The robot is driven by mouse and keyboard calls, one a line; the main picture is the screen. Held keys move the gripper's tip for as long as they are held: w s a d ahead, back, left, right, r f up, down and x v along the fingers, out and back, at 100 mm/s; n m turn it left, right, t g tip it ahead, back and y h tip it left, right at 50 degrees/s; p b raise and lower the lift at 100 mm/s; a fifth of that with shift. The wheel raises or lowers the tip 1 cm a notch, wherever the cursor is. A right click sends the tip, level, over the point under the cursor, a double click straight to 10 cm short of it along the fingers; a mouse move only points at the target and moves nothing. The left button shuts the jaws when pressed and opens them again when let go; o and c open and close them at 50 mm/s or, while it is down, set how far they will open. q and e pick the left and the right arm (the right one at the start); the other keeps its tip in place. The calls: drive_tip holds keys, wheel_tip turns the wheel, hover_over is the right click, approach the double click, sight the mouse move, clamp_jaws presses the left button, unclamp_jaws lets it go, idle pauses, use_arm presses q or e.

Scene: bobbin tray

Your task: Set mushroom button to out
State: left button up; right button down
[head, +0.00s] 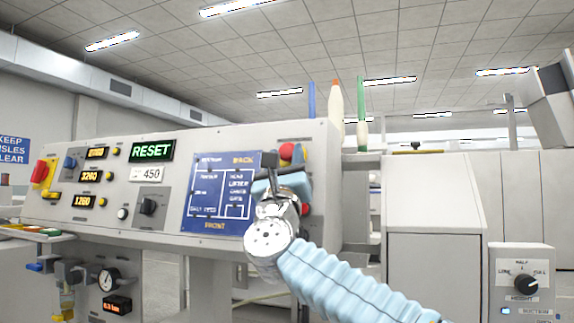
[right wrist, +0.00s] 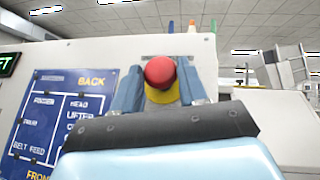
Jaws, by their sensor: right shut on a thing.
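The red mushroom button (head: 288,151) is on the right end of the grey control panel. In the right wrist view the round red button (right wrist: 160,72) stands in front of a yellow backing plate (right wrist: 165,95). My right gripper (head: 284,163) is at the button, with one finger on each side of it. In the right wrist view the two fingers of the right gripper (right wrist: 161,82) flank the button and are shut on it. Part of the button and plate is hidden by the gripper in the head view. My left gripper is not in view.
A blue diagram plate (head: 215,190) is left of the gripper. A lit RESET display (head: 152,151), a black knob (head: 147,207) and a red-yellow switch (head: 42,172) are further left. Another red part (head: 305,209) shows below the gripper. A grey cabinet (head: 430,210) stands right.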

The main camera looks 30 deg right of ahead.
drive_tip(key=c, duration=0.6)
unclamp_jaws()
drive_tip(key=shift+s+a, duration=0.1)
drive_tip(key=shift+a, duration=0.05)
drive_tip(key=shift+s+a+f, duration=0.1)
drive_tip(key=shift+f, duration=0.05)
drive_tip(key=b+v, duration=0.6)
drive_tip(key=v, duration=0.7)
drive_tip(key=shift+s, duration=0.15)
drive_tip(key=shift+a+f, duration=0.1)
